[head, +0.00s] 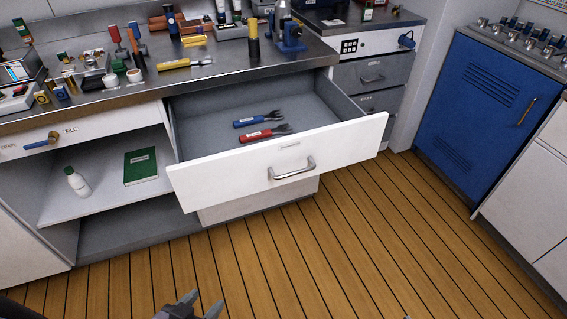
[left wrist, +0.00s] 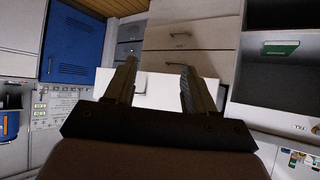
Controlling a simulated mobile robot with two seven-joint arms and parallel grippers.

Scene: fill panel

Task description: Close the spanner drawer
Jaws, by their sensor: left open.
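The spanner drawer (head: 225,179) is pulled well out from under the steel worktop. Its white front has a metal bar handle (head: 292,168) and a small label. A blue-handled tool (head: 257,119) and a red-handled tool (head: 264,133) lie in it. My left gripper (head: 201,306) shows only partly at the bottom edge of the head view, below and in front of the drawer, apart from it. In the left wrist view its two fingers (left wrist: 156,84) are spread with nothing held. A white front shows beyond them.
The worktop (head: 222,63) above holds screwdrivers, pots and other tools. Left of the drawer is an open shelf with a white bottle (head: 76,181) and a green book (head: 141,166). A blue cabinet (head: 475,110) stands right. The wooden floor ahead is clear.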

